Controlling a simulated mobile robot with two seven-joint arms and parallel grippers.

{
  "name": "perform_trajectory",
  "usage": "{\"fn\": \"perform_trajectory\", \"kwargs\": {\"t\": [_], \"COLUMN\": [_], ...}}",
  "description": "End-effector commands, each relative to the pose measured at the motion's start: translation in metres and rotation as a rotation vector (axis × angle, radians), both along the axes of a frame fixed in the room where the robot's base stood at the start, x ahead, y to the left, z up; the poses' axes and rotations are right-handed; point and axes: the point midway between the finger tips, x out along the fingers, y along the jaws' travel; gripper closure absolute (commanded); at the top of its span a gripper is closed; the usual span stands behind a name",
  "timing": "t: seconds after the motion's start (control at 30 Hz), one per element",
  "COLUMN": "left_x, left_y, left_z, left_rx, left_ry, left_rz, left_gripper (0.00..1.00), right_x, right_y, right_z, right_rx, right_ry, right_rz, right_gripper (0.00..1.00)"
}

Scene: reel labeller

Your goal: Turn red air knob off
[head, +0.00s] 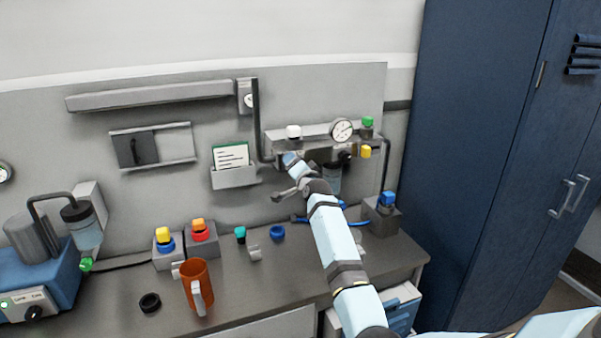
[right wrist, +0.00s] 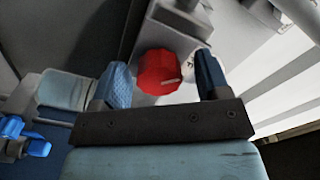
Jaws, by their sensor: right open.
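The red air knob (right wrist: 158,72) shows in the right wrist view as a ribbed red dial with a pale mark near its lower right edge. It sits on a light grey housing. My right gripper (right wrist: 161,82) is open, with one blue-tipped finger on each side of the knob. A gap shows between the knob and each finger, wider on the right. In the head view the red knob is hidden, and my right arm reaches up to the wall-mounted air unit (head: 285,139). My left gripper is not in view.
The air unit carries a gauge (head: 342,130), a white button (head: 293,131), a green knob (head: 367,122) and a yellow knob (head: 365,152). An orange mug (head: 197,285) and several coloured knobs stand on the bench. A blue cabinet (head: 480,150) stands at right.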

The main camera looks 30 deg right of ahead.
Motion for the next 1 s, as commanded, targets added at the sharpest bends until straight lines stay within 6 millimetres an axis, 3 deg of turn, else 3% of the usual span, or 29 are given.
{"fn": "perform_trajectory", "kwargs": {"t": [0.17, 0.4, 0.6, 0.8, 1.0], "left_x": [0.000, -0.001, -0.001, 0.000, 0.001], "left_y": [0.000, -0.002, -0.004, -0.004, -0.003], "left_z": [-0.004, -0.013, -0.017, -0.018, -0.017], "left_rx": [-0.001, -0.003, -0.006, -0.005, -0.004], "left_ry": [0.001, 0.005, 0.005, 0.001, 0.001], "left_rz": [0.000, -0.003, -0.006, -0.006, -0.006], "left_gripper": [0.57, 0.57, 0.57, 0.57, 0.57], "right_x": [-0.023, -0.078, -0.114, -0.130, -0.131], "right_y": [0.006, 0.019, 0.027, 0.031, 0.031], "right_z": [-0.004, -0.003, -0.002, 0.000, 0.000], "right_rx": [0.001, 0.001, 0.000, 0.000, 0.000], "right_ry": [0.001, -0.001, -0.002, -0.002, -0.001], "right_rz": [-0.001, -0.001, -0.001, -0.001, -0.002], "right_gripper": [0.31, 0.31, 0.31, 0.31, 0.31]}}
